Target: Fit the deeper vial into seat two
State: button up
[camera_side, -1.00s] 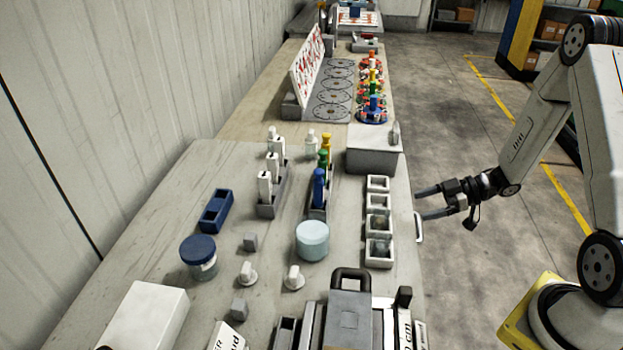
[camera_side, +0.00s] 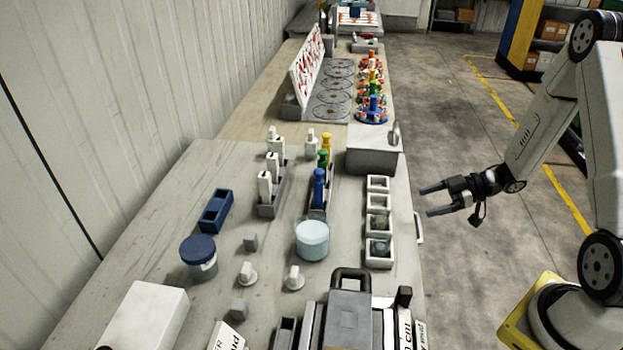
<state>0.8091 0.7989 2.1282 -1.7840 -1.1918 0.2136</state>
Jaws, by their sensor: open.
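My gripper (camera_side: 427,201) is open and empty, out past the right edge of the bench, with its fingers pointing left toward it. A grey rack (camera_side: 272,210) holds several white upright pieces (camera_side: 265,186). A second rack (camera_side: 318,212) to its right holds a blue piece (camera_side: 318,188), a green piece (camera_side: 323,158) and a yellow piece (camera_side: 327,142), standing in a row. A blue holder (camera_side: 216,211) with open recesses lies at left. I cannot tell which piece is the deeper vial, nor which recess is seat two.
A row of white square trays (camera_side: 378,229) stands near the bench's right edge, closest to my gripper. A blue-lidded jar (camera_side: 199,257), a pale blue jar (camera_side: 312,240), small grey blocks (camera_side: 251,242) and white knobs (camera_side: 293,277) stand in front. A grey box (camera_side: 371,160) stands behind the trays.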

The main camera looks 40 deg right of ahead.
jog(key=w+r+m+t+h, duration=0.1)
jog(key=w+r+m+h, duration=0.2)
jog(key=w+h, duration=0.35)
jog(key=s+a+r+m+g+h, duration=0.3)
jog(key=s+a+m+g, duration=0.3)
jog(key=s+a, duration=0.6)
jog(key=shift+s+a+r+m+g+h, duration=0.3)
jog(key=shift+s+r+m+g+h, duration=0.1)
jog(key=shift+r+m, duration=0.3)
